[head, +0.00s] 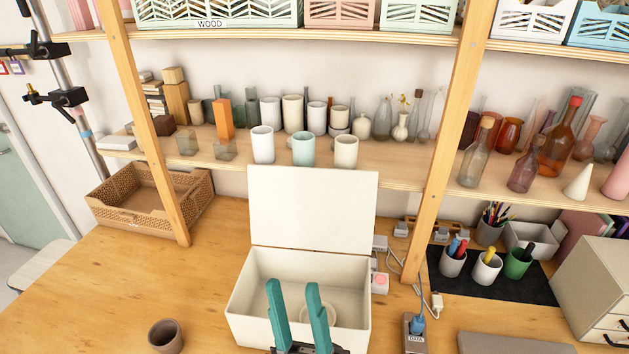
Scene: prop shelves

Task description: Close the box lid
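A cream-white box (246,307) stands on the wooden table at the lower middle of the head view. Its lid (312,208) is open and stands upright along the back edge of the box. A pale round thing (334,313) shows inside the box, partly hidden by a finger. My gripper (293,298) has two teal fingers spread apart with nothing between them. It shows in front of the box opening, below the lid. I cannot tell whether the fingers reach inside the box.
A small brown pot (166,337) stands left of the box. A power strip (414,334) and cables lie to the right, near pen cups (486,268) on a dark mat (452,290). Shelves with cups and bottles rise behind.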

